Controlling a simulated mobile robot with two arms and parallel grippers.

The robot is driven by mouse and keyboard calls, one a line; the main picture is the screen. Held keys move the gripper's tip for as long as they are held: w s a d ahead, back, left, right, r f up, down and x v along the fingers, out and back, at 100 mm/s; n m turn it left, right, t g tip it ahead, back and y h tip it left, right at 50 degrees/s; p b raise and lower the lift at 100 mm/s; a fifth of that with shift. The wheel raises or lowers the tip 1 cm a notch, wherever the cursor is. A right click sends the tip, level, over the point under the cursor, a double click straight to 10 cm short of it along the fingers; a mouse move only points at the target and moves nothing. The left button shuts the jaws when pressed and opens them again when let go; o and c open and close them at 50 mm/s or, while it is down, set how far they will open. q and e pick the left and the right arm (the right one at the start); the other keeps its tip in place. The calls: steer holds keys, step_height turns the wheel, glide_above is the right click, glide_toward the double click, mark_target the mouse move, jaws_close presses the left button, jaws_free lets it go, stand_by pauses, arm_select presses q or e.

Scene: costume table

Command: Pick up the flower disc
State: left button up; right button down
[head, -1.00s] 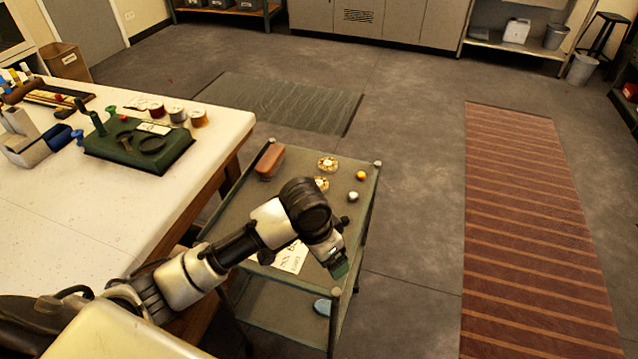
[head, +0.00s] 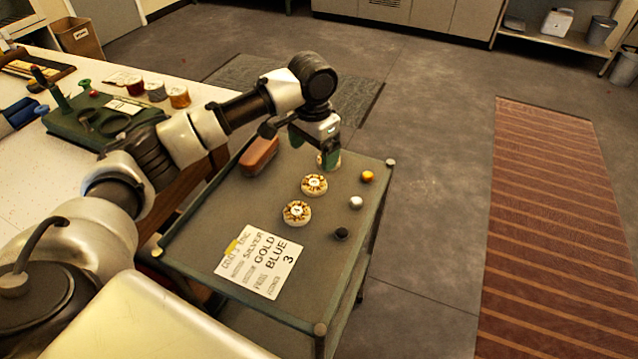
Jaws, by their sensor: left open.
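Two round white-and-gold discs with flower-like patterns, a nearer flower disc (head: 297,212) and a farther one (head: 314,184), lie apart on the green cart top. A third pale gold disc (head: 323,160) shows in part at the left gripper's fingertips; the gripper hides much of it. My left gripper (head: 315,148) reaches over the far part of the cart from the left, fingers pointing down. It is open, its green fingertips at this third disc. I cannot tell whether they touch it. My right gripper is not in view.
On the cart (head: 210,215) are a brown block (head: 259,155), a gold ball (head: 368,176), a silver ball (head: 356,202), a dark knob (head: 341,234) and a printed card (head: 261,262). A white worktable (head: 25,180) stands left.

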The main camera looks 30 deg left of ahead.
mark_target(314, 183)
arm_select(q)
steer(key=f, duration=0.3)
steer(key=shift+s+f, duration=0.2)
steer(key=shift+f, duration=0.05)
step_height(314, 183, down, 5)
steer(key=shift+d, duration=0.15)
steer(key=shift+f, duration=0.3)
steer(key=shift+c, duration=1.6)
steer(key=c, duration=0.7)
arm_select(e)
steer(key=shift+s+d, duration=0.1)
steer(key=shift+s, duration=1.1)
